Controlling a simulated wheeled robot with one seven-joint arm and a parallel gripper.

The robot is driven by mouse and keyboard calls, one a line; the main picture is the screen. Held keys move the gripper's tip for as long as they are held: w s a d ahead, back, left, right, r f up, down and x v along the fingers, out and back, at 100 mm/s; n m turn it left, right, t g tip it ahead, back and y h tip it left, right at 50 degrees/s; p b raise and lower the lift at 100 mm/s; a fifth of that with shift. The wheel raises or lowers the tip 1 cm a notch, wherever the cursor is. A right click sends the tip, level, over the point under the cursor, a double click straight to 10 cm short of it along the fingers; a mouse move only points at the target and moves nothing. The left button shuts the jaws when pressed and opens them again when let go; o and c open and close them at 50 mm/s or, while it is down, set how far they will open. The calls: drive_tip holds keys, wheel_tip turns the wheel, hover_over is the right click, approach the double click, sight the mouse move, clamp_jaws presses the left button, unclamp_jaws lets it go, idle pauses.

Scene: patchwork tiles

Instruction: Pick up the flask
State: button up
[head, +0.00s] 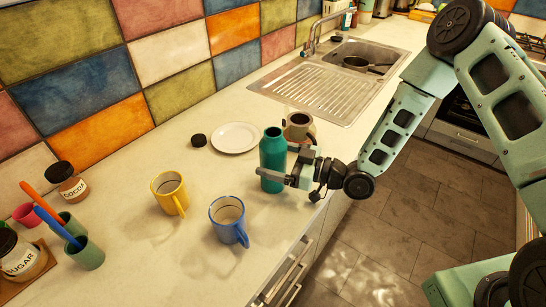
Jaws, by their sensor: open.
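The flask (272,155) is a tall teal-green bottle with an open, dark mouth, standing upright on the light countertop. My gripper (268,176) comes in from the right, level with the lower half of the flask. Its jaws are open, and one finger crosses in front of the flask's lower body. I cannot tell from this view whether the fingers touch the flask. The far finger and part of the flask's right side are hidden.
A blue mug (228,222) and a yellow mug (169,194) stand left of the flask. The sink (316,88) lies farther back; the counter's front edge is close.

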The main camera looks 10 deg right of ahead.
drive_tip(key=shift+x, duration=1.2)
drive_tip(key=c, duration=1.3)
drive_tip(key=shift+r, duration=0.1)
drive_tip(key=shift+w+r, duration=0.1)
